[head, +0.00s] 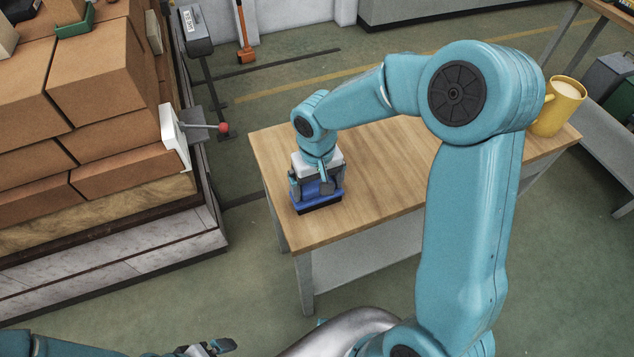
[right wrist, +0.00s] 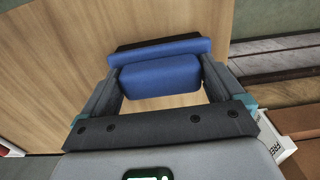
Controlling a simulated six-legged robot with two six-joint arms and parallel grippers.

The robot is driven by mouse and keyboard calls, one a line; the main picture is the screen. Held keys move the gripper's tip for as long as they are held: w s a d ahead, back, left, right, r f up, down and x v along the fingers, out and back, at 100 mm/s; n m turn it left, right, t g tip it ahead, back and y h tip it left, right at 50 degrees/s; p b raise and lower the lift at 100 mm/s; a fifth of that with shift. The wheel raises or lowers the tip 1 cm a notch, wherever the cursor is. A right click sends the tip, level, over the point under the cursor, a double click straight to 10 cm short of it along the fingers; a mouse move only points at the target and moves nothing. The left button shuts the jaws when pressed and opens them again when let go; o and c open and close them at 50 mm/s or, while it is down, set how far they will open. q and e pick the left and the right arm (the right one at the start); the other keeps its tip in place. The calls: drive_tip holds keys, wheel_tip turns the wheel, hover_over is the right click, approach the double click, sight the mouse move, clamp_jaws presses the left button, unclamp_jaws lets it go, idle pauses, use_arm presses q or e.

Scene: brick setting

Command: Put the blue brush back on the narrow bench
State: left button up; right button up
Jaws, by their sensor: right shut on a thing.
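The blue brush (head: 318,203) is at the left end of the narrow wooden bench (head: 375,200), bristles down, and looks to be on or just above its top; I cannot tell which. My right gripper (head: 316,186) is above the brush and shut on its raised blue grip. In the right wrist view the brush (right wrist: 160,76) sits between the two fingers, with its dark bristle edge on the far side. My left gripper (head: 210,349) is low at the bottom edge of the head view, away from the bench, and its jaws are too small to judge.
A yellow mug (head: 558,106) stands at the bench's right end, behind my right arm. Stacked brown bricks (head: 100,80) fill the left, with a white box-like piece (head: 174,138) and red-ended rod jutting toward the bench. The bench's middle top is clear.

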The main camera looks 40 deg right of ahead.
sight(318, 184)
drive_tip(key=shift+f, duration=0.15)
drive_tip(key=o, duration=0.6)
drive_tip(key=shift+o, duration=0.2)
wheel_tip(318, 184, up, 12)
drive_tip(key=shift+r+p, duration=0.25)
drive_tip(key=shift+p, duration=0.05)
drive_tip(key=shift+s, duration=0.15)
idle(0.3)
